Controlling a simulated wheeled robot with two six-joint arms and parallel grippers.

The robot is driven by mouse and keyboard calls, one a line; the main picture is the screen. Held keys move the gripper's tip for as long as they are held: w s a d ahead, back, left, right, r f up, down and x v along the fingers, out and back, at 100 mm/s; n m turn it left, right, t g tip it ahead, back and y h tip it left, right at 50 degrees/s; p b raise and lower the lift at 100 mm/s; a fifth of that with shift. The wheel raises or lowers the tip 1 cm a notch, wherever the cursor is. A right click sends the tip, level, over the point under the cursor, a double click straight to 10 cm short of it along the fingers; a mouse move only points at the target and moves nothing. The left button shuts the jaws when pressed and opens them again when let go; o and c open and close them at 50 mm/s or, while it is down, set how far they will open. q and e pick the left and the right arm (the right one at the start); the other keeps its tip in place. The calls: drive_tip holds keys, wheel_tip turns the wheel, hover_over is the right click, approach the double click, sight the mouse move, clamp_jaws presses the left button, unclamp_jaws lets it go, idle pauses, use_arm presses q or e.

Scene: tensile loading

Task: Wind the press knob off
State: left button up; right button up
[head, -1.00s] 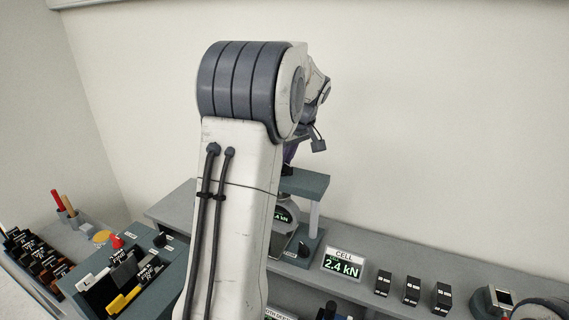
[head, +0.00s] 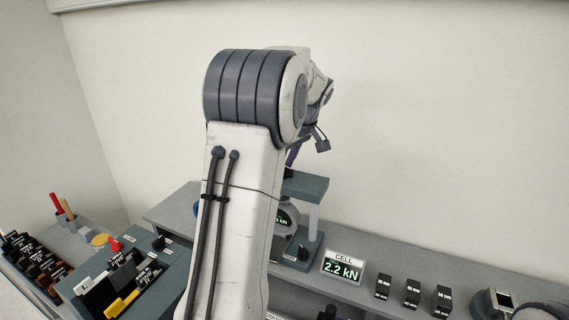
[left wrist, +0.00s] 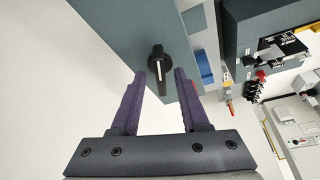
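The press (head: 306,187) has a grey-teal top plate on pale posts and stands on the bench, partly hidden behind my left arm in the head view. In the left wrist view its plate (left wrist: 125,35) carries the black press knob (left wrist: 158,62), marked with a white line. My left gripper (left wrist: 161,72) is open, its purple fingertips on either side of the knob with gaps showing. In the head view a purple finger (head: 293,155) shows above the press; the knob is hidden there. My right gripper is not in view.
A CELL display (head: 343,267) on the bench reads 2.2 kN. Several dark blocks (head: 412,292) stand to its right. A teal box with compartments (head: 150,248) and a red knob (head: 115,244) lies left of my arm. The wall behind is bare.

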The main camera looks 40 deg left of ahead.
use_arm(q)
drive_tip(key=shift+d+r, duration=0.2)
drive_tip(key=shift+r, duration=0.15)
drive_tip(key=b+v, duration=0.1)
drive_tip(key=v, duration=0.8)
drive_tip(key=shift+r+b, duration=0.3)
drive_tip(key=shift+d, duration=0.1)
